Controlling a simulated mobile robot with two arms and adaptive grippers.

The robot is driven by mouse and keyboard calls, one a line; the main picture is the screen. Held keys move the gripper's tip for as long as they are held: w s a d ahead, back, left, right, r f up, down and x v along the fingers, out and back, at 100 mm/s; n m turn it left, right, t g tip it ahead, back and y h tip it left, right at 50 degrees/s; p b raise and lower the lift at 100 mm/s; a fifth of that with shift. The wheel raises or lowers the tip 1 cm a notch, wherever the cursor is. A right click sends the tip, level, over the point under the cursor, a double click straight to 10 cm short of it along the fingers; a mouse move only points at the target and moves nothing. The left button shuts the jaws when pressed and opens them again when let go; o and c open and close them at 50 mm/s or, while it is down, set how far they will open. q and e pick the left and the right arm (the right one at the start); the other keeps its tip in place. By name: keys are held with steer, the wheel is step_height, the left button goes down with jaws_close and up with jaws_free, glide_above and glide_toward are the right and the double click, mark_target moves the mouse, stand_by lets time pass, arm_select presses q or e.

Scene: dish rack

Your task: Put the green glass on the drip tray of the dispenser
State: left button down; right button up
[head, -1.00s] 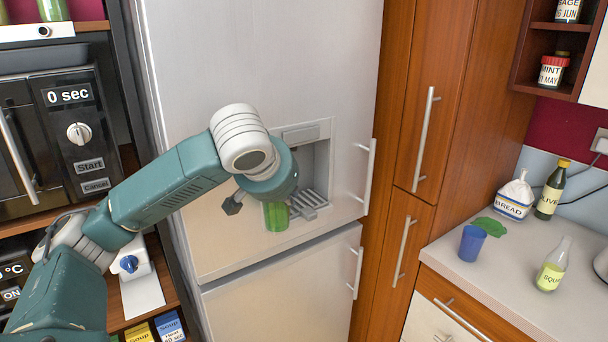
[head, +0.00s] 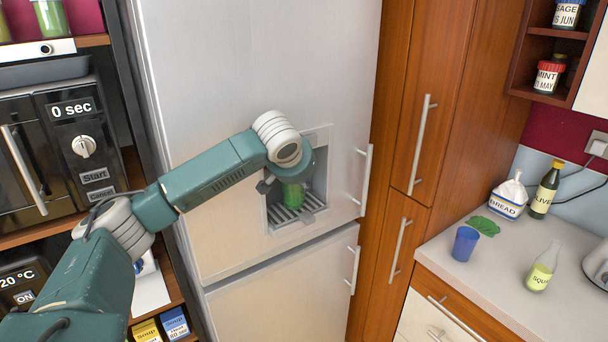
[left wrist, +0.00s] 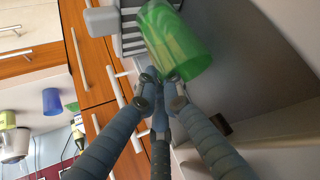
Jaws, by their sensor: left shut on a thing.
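The green glass (head: 293,194) is inside the dispenser recess in the fridge door, in the head view. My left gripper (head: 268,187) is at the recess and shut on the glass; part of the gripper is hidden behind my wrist. In the left wrist view the fingers of my left gripper (left wrist: 163,80) close on the glass (left wrist: 176,40) near its end. The slatted drip tray (head: 292,214) lies just below the glass in the head view. It also shows beside the glass in the left wrist view (left wrist: 131,30). I cannot tell whether glass and tray touch. My right gripper is out of view.
The recess walls are close around the glass. The fridge door handle (head: 365,180) stands out to the right. A blue cup (head: 465,243) and a bottle (head: 541,270) are on the counter at the right. A microwave (head: 60,150) stands at the left.

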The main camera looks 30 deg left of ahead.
arm_select(q)
steer(key=shift+s+r, duration=0.1)
steer(key=shift+r, duration=0.05)
steer(key=shift+f, duration=0.2)
steer(key=c, duration=1.9)
jaws_free()
steer(key=shift+s+r, duration=0.15)
steer(key=shift+r, duration=0.15)
steer(key=b+v, duration=0.3)
steer(key=v, duration=0.8)
steer(key=shift+s+r, duration=0.2)
steer(key=shift+r, duration=0.05)
steer(key=shift+d, duration=0.15)
